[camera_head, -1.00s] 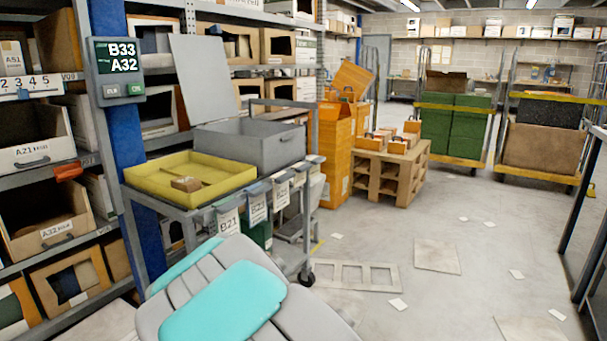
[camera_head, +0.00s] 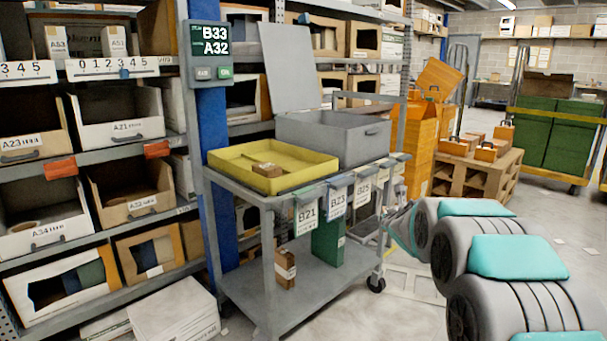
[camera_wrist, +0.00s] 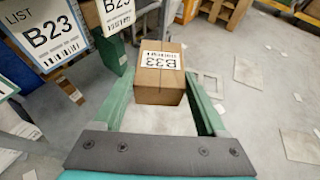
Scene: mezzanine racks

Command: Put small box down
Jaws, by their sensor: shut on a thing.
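The small box (camera_wrist: 158,78) is brown cardboard with a white label reading B33 on top. In the wrist view it sits between the green fingers of my gripper (camera_wrist: 162,100), held near their tips with grey floor below. My gripper is shut on it. In the head view my arm reaches away at the right and hides the gripper and this box. A grey cart (camera_head: 232,180) stands left of my arm. On its top are a yellow tray (camera_head: 225,163) with another small brown box (camera_head: 267,170) in it, and a grey open bin (camera_head: 350,146) with its lid up.
B21 (camera_head: 306,215) and B23 tags hang on the cart's front edge. Its lower shelf (camera_head: 320,290) holds a brown carton (camera_head: 286,268) and a green one (camera_head: 328,243). Racks fill the left. A wooden pallet stack (camera_head: 480,175) stands beyond. Floor at the right is open.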

